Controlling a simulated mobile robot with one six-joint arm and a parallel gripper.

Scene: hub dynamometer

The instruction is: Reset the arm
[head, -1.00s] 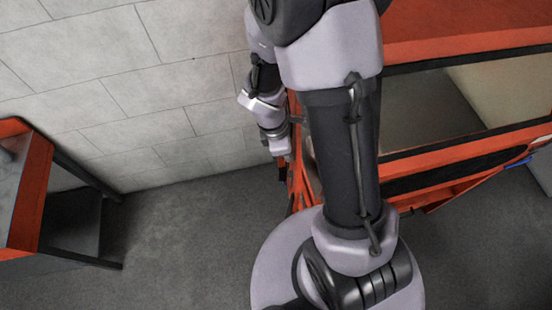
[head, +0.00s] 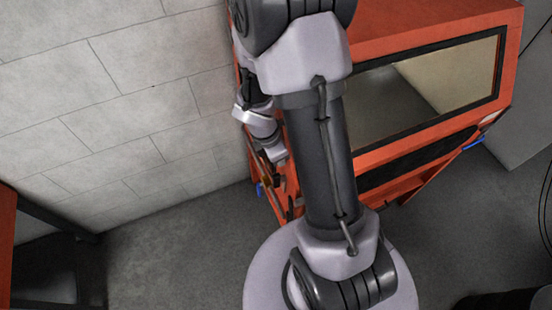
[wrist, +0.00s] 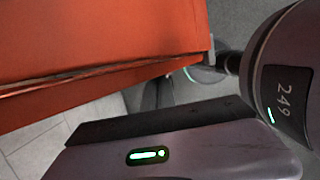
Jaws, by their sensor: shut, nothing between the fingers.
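My arm rises through the middle of the head view and folds down behind its own thick dark link. My gripper (head: 281,178) hangs at the end of the wrist, small and partly hidden beside that link. It is shut and holds nothing that I can see. It is close to the left end of the orange machine (head: 415,36); I cannot tell whether they touch. In the wrist view a plain orange panel (wrist: 100,45) fills the upper left, close to the camera. The fingertips cannot be made out there.
The machine has a black-framed window (head: 430,85). A pale block wall (head: 110,95) stands at left. An orange and dark stand (head: 45,235) is at the lower left edge. Grey floor (head: 175,255) between stand and machine is clear. A grey panel (head: 525,120) is at right.

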